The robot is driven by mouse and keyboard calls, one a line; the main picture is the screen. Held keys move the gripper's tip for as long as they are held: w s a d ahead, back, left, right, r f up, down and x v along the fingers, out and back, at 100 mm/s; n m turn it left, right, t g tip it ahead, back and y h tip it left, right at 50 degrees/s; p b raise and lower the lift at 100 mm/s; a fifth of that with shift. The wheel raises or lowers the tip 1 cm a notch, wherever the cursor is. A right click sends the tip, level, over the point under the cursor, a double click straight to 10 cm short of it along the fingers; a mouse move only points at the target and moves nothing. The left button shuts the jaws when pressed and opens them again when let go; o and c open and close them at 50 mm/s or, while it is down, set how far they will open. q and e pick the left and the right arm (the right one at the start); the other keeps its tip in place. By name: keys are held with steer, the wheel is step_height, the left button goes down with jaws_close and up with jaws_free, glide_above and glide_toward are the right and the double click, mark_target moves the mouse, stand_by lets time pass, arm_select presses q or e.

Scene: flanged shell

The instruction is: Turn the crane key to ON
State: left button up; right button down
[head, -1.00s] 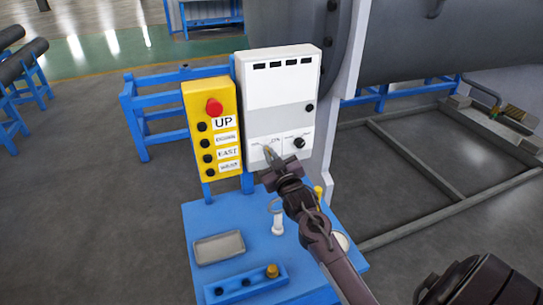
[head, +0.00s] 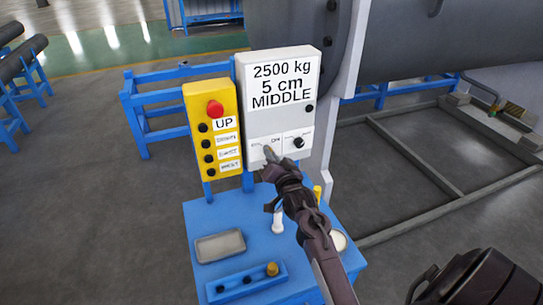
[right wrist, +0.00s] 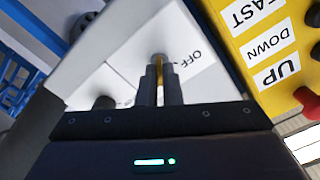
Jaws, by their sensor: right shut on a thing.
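The white control box (head: 258,125) stands upright at the back of the blue stand. Its upper panel (head: 282,85) reads "2500 kg", "5 cm" and "MIDDLE". My right gripper (head: 271,156) is at its lower left, by the label with "ON". In the right wrist view the gripper (right wrist: 159,95) is shut on the thin yellowish crane key (right wrist: 159,66), in front of a round pale lock. An "OFF" label shows beside it. The fingers hide much of the key, and its exact angle is hard to tell. My left gripper is out of view.
A black knob (head: 299,142) sits right of the key. A yellow button box (head: 191,105) with a red button (head: 215,109) is close on the left. The blue stand (head: 205,220) holds a grey tray (head: 220,245) and a white-handled item (head: 278,222).

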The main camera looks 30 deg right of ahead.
steer(key=shift+m, duration=0.9)
steer(key=c, duration=1.6)
jaws_free()
steer(key=shift+s, duration=0.15)
